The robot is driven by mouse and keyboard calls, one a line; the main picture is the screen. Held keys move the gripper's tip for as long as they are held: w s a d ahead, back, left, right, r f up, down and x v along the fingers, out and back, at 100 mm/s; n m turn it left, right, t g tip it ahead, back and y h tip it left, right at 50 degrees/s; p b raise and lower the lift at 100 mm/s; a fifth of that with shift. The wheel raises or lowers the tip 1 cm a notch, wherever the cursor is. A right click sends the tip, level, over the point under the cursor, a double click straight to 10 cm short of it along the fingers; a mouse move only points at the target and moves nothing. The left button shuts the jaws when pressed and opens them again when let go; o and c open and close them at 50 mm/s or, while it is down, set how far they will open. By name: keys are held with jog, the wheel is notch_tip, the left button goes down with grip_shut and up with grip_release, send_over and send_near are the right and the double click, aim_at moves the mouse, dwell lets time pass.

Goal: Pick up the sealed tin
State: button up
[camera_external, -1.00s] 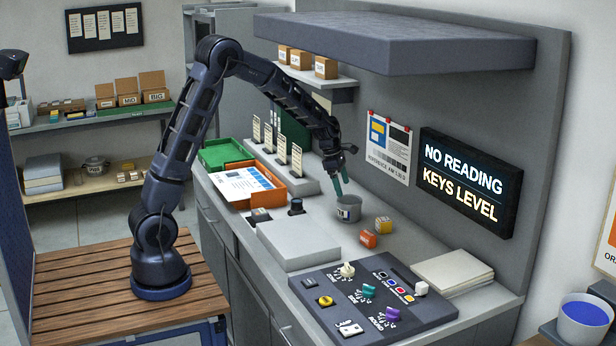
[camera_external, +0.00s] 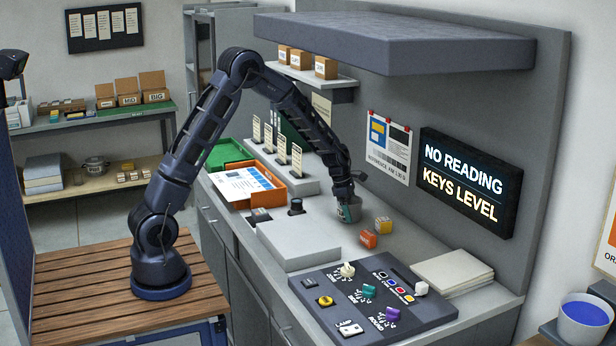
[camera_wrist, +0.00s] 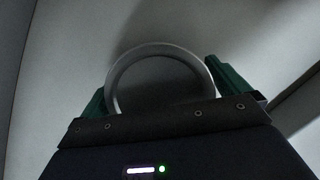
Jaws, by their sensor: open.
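The tin (camera_external: 346,216) is a small grey can on the counter, beneath my gripper (camera_external: 349,207) in the external view. The gripper points down and hides most of the tin's upper part. In the wrist view the tin's pale round rim (camera_wrist: 160,48) shows between the two green fingers of my gripper (camera_wrist: 158,84). One finger is on each side of the rim, and the jaws are open. The near part of the rim is hidden by the gripper body. I cannot tell whether the fingers touch the tin.
A grey flat box (camera_external: 298,243) and a control panel (camera_external: 372,300) lie nearer the front. A grey overhead shelf (camera_external: 395,42) hangs above the counter.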

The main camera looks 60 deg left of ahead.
jog(key=shift+f, duration=0.15)
jog(key=shift+c, duration=0.2)
jog(key=c, duration=1.2)
jog(key=shift+o, duration=0.2)
